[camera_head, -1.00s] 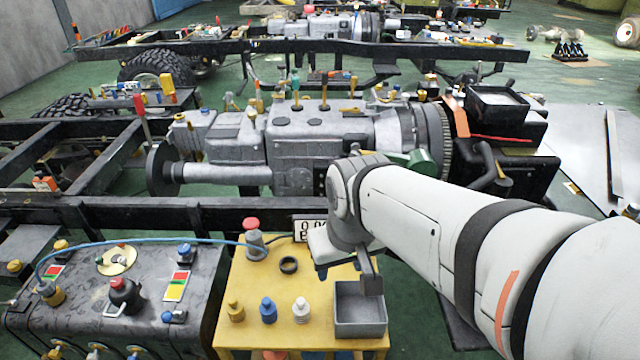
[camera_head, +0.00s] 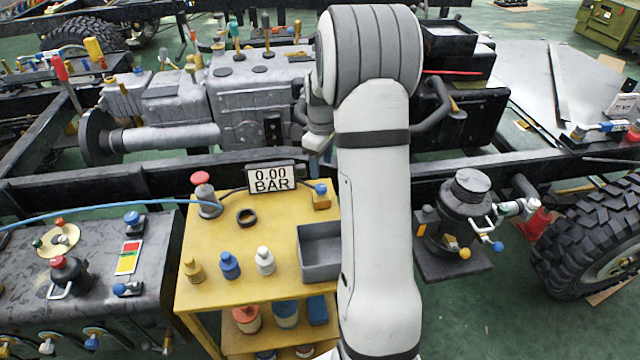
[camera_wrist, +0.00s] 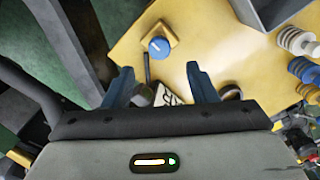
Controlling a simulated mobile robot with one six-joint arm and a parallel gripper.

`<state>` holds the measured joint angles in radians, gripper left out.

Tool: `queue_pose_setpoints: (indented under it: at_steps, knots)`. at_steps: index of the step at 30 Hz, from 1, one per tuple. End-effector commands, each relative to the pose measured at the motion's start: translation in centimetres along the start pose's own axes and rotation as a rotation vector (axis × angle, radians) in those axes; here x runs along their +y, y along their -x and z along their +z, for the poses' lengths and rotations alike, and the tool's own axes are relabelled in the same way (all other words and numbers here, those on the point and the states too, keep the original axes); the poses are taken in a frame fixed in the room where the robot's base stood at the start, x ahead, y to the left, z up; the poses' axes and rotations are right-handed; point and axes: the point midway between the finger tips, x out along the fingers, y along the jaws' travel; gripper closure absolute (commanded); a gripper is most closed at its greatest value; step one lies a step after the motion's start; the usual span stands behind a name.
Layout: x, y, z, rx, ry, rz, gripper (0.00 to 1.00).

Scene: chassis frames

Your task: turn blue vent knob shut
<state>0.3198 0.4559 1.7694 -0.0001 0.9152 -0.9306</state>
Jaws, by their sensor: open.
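A small blue knob (camera_head: 321,188) sits on a brass block at the back right of the yellow cart top (camera_head: 235,275), beside the gauge reading 0.00 BAR (camera_head: 270,179). In the wrist view the blue knob (camera_wrist: 158,46) shows from above, with a pale pointer mark, on its brass block. My gripper (camera_wrist: 160,75) is open and empty, its two blue fingers spread apart. The knob appears just past the fingertips, between their lines, and apart from them. In the head view my arm hides most of the gripper.
A red-topped valve (camera_head: 205,194), a black ring (camera_head: 246,217), several small bottles (camera_head: 230,265) and a grey bin (camera_head: 318,252) stand on the cart. A dark chassis rail (camera_head: 120,181) runs behind. A black tank (camera_head: 75,275) with other blue knobs is at left.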

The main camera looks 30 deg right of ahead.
Motion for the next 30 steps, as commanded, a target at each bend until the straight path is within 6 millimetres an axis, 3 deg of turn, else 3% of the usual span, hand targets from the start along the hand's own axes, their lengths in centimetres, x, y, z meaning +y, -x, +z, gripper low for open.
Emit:
queue_pose_setpoints:
  at_steps: [15, 26, 30]
  knots:
    - [0.0, -7.0, -0.1, -0.002, 0.004, -0.002, 0.48]
    - [0.0, -7.8, -0.1, -0.001, 0.005, -0.001, 0.48]
    - [0.0, -7.8, -0.1, -0.001, 0.005, -0.001, 0.58]
